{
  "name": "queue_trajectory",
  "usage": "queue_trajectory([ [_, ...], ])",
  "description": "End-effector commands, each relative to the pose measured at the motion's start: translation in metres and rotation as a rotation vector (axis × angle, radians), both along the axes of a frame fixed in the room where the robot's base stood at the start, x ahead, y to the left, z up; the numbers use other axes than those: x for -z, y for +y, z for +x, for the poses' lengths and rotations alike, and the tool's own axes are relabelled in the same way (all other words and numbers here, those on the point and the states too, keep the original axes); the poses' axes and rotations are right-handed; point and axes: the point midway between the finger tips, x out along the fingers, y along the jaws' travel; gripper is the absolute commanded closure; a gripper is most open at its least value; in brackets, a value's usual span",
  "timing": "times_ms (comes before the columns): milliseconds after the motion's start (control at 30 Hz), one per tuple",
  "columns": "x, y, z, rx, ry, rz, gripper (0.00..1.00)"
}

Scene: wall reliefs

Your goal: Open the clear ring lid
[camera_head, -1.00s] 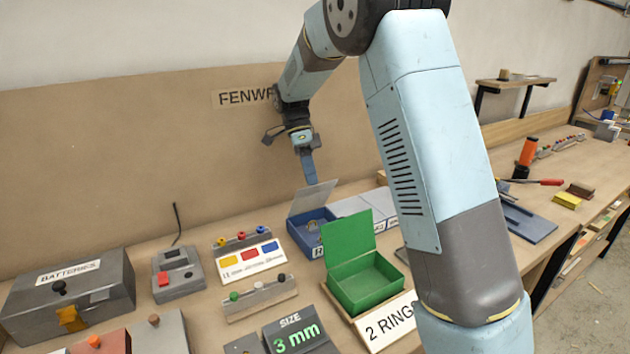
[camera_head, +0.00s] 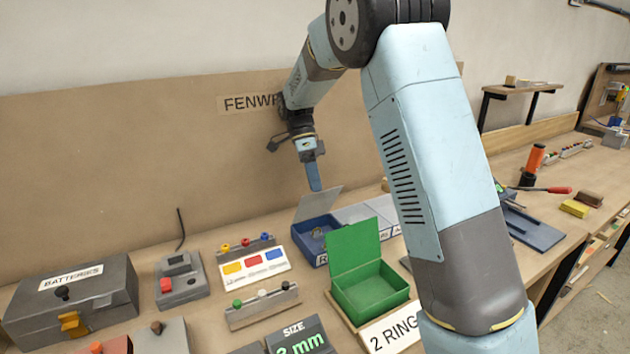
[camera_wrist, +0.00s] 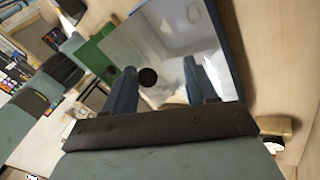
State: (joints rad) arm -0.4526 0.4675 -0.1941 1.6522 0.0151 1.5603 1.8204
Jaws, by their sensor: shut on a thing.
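The clear ring lid (camera_head: 318,204) is a thin see-through panel, raised and tilted over the left compartment of a blue box (camera_head: 310,248). Small rings (camera_head: 319,233) lie inside that compartment. My gripper (camera_head: 315,188) is at the lid's upper edge, its blue fingers pointing down, and is shut on the lid. In the wrist view, the fingers (camera_wrist: 160,80) straddle a dark round knob (camera_wrist: 148,77) in front of the pale lid and box interior. The exact contact is too small to make out in the head view.
An open green box (camera_head: 370,291) stands in front of the blue box, behind a "2 RING" label (camera_head: 393,328). A backboard (camera_head: 120,160) rises behind.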

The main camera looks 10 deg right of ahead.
Motion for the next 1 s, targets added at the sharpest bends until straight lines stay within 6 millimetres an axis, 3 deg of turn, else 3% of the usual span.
queue_trajectory([
  [567, -0.006, 0.002, 0.000, -0.003, -0.002, 0.002, 0.51],
  [767, -0.033, 0.002, 0.001, -0.002, -0.003, 0.003, 0.51],
  [1000, -0.067, -0.005, -0.029, -0.003, -0.003, 0.002, 0.51],
])
